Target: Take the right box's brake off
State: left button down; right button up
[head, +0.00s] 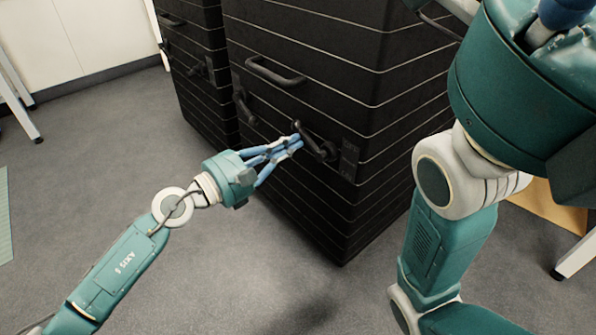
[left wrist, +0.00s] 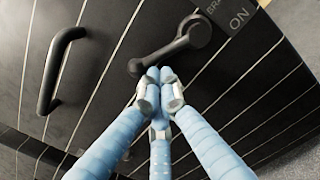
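The right box (head: 340,60) is a tall black box with thin pale lines. Its dark brake lever (head: 318,146) sits on the front face, beside a label plate (head: 348,160). In the left wrist view the lever (left wrist: 165,52) slants from its round pivot down left to its knob, and the label (left wrist: 232,14) reads "ON" under a cut-off word. My left gripper (head: 297,143) has its blue fingertips together at the lever's knob end; whether they touch it I cannot tell. My right gripper (head: 565,12) shows only partly at the top right; its fingertips are out of frame.
Another black box (head: 190,70) stands close on the left. The right box has a bar handle (head: 275,74) and another handle (head: 243,106), left of the lever. Grey floor (head: 110,130) is open at the left. A table leg (head: 575,258) stands at the right edge.

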pick_arm(q)
jog(key=shift+f, duration=0.1)
dwell(0.3)
notch_tip(320, 180, down, 4)
jog(key=a+b, duration=0.2)
jog(key=b, duration=0.3)
jog(key=p+v, duration=0.2)
jog(key=v, duration=0.7)
jog(key=shift+w+a+r+p, duration=0.15)
jog(key=shift+a+r+p, duration=0.1)
jog(key=shift+p, duration=0.1)
